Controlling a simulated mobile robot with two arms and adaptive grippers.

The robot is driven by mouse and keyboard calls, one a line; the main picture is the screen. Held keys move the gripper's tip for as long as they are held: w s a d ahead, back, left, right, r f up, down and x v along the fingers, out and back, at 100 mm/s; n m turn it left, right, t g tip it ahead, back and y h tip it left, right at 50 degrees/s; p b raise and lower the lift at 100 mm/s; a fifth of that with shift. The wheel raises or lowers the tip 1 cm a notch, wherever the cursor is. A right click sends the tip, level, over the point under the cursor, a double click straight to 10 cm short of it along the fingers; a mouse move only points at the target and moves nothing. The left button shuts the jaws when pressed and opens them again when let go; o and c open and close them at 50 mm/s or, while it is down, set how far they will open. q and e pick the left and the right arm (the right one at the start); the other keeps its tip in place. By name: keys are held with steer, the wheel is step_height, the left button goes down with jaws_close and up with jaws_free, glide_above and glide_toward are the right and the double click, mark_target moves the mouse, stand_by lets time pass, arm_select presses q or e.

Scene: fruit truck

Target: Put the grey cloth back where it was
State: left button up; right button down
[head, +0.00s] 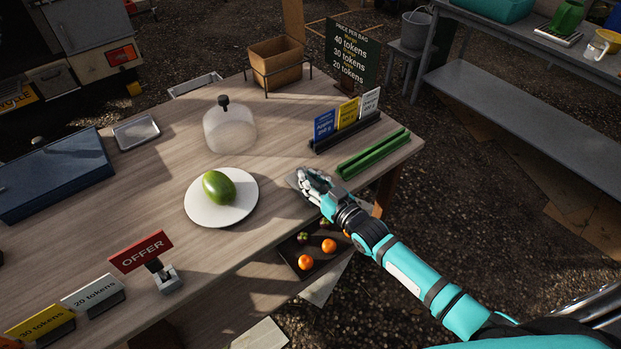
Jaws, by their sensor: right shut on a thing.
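My right gripper (316,184) reaches in from the lower right and is low at the table's front edge, right of the white plate. It is shut on the grey cloth (293,180), of which only a small grey part shows beside the fingers. The rest of the cloth is hidden by the hand, and I cannot tell whether it touches the tabletop. My left gripper is not in view.
The wooden table (180,240) bears a white plate (243,212) with a green fruit (218,188), a glass dome (229,130), green bars (373,154), a card holder (345,133) and an offer sign (141,252). A dark tray (290,259) with fruit sits below the front edge.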

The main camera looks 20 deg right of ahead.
steer(key=c, duration=1.3)
jaws_free()
steer(key=shift+f, duration=0.1)
steer(key=shift+o, duration=0.2)
steer(key=f+v, duration=0.1)
steer(key=v, duration=1.1)
steer(key=s+d+f+m+g+h, duration=0.15)
steer(key=s+f, duration=0.25)
steer(key=f, duration=0.5)
steer(key=s+d+f+g+h, duration=0.2)
steer(key=s+f+g, duration=0.1)
steer(key=f, duration=0.7)
steer(key=s+d+f+g+h, duration=0.15)
steer(key=s+f, duration=0.25)
steer(key=f, duration=0.5)
steer(key=s+a+f+g, duration=0.1)
steer(key=s+f+g, duration=0.2)
steer(key=s, duration=0.6)
steer(key=s+a+f+g, duration=0.1)
steer(key=s+f+g, duration=0.2)
steer(key=s+f, duration=0.5)
steer(key=s+a+f+g+h, duration=0.1)
steer(key=s+f+g, duration=0.2)
steer(key=s+f, duration=0.3)
steer(key=s, duration=0.5)
steer(key=shift+s, duration=0.4)
